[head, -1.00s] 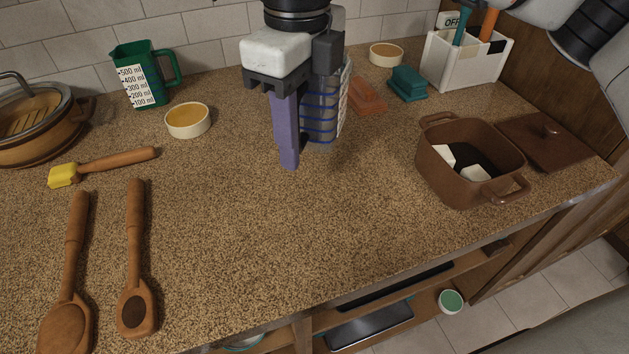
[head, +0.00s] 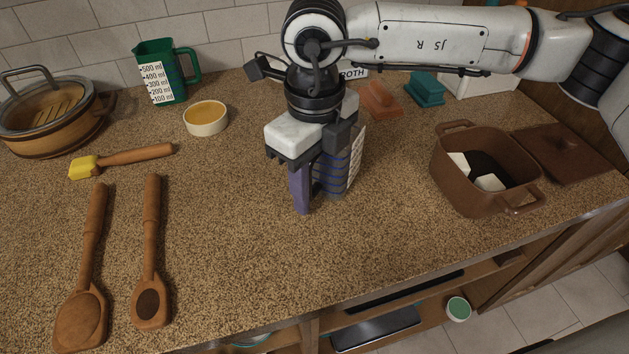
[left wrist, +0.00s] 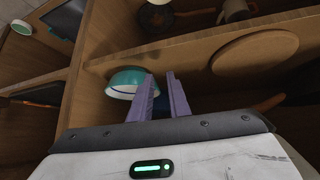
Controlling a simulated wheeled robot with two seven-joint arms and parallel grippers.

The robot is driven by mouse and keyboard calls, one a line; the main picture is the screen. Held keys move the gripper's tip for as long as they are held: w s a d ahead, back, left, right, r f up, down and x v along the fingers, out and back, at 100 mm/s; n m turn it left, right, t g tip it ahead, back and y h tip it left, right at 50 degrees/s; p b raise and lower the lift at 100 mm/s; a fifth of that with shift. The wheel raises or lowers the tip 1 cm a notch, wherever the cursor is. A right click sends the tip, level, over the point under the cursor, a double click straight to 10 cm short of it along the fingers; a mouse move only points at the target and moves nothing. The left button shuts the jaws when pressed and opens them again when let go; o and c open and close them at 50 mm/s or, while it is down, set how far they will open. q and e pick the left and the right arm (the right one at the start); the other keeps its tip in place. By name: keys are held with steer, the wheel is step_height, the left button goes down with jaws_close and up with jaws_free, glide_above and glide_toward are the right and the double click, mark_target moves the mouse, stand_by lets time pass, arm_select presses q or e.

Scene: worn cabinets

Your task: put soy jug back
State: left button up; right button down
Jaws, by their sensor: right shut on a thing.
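The soy jug (head: 333,174) is a see-through container with dark blue bands and a pale label on its right side. It is upright over the middle of the counter, and I cannot tell whether its base touches the surface. My right gripper (head: 312,188) is shut on it from above, with one purple finger along its left side. The other finger is hidden. My left gripper (left wrist: 161,92) is outside the head view. In the left wrist view it is open and empty, in front of the cabinet shelves, close to a teal and white bowl (left wrist: 124,82).
A brown pot (head: 485,172) with its lid (head: 565,150) beside it stands at the right. Wooden spoons (head: 82,315), a yellow brush (head: 120,160), a small bowl (head: 206,118) and a green measuring jug (head: 166,72) are at the left. The front middle of the counter (head: 300,265) is clear.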

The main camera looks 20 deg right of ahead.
steer(key=shift+f+b, duration=0.25)
steer(key=shift+b, duration=0.1)
steer(key=c, duration=1.1)
jaws_free()
steer(key=shift+r, duration=0.15)
step_height(320, 180, up, 12)
steer(key=shift+r, duration=0.15)
